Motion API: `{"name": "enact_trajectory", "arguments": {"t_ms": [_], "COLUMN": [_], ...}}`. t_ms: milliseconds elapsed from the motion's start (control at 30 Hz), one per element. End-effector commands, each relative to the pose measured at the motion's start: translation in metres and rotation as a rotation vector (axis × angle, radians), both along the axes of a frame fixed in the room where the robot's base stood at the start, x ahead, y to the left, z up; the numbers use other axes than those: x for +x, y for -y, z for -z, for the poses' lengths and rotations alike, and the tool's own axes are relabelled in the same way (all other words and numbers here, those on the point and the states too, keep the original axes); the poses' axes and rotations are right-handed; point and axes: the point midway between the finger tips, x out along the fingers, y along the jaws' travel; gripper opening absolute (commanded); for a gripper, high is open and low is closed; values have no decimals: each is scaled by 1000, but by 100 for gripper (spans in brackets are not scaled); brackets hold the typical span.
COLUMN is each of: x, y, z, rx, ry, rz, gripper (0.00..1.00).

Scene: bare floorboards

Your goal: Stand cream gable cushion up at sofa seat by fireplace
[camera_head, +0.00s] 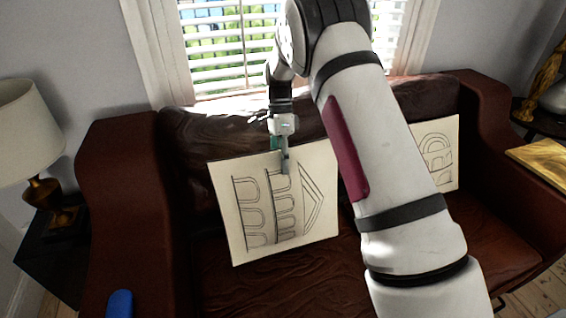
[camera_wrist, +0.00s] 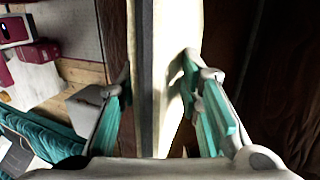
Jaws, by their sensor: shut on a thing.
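The cream gable cushion (camera_head: 240,215) is a square cushion with a line drawing of arches and a gable. It is upright with a slight tilt in front of the sofa's left backrest, and the drawn gable peak points right. My gripper (camera_head: 283,160) is shut on its upper edge from above. In the wrist view my gripper (camera_wrist: 165,112) has its teal-padded fingers on both sides of the cushion's cream edge (camera_wrist: 165,60). The dark brown leather sofa (camera_head: 120,190) stands under the window. I cannot tell whether the cushion's lower edge touches the seat.
A lamp (camera_head: 28,130) stands on a dark side table at left. A blue object (camera_head: 120,303) shows at the bottom left. The seat front is clear.

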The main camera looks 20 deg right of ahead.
Motion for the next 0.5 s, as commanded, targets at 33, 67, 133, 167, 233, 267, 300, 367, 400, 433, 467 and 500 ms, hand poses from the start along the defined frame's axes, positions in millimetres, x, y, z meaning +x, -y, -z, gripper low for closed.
{"name": "enact_trajectory", "arguments": {"t_ms": [33, 67, 133, 167, 233, 267, 300, 367, 400, 433, 467, 500], "x": [6, 9, 14, 17, 22, 24, 27, 32, 35, 38, 40, 43], "y": [0, 0, 0, 0, 0, 0, 0, 0, 0, 0, 0, 0], "z": [9, 11, 18, 21, 27, 30, 34, 39, 43, 46, 49, 52], "rx": [0, 0, 0, -1, -1, -1, 0, 0, 0, 0, 0, 0], "ry": [1, 1, 1, 2, 1, 0, 1, 1, 2, 2, 1, 0], "rz": [0, 0, -1, -1, -1, -1, -2, -2, -2, -3, -3, -3], "gripper": [0, 0, 0, 0, 0, 0, 0, 0, 0, 0, 0, 0]}}
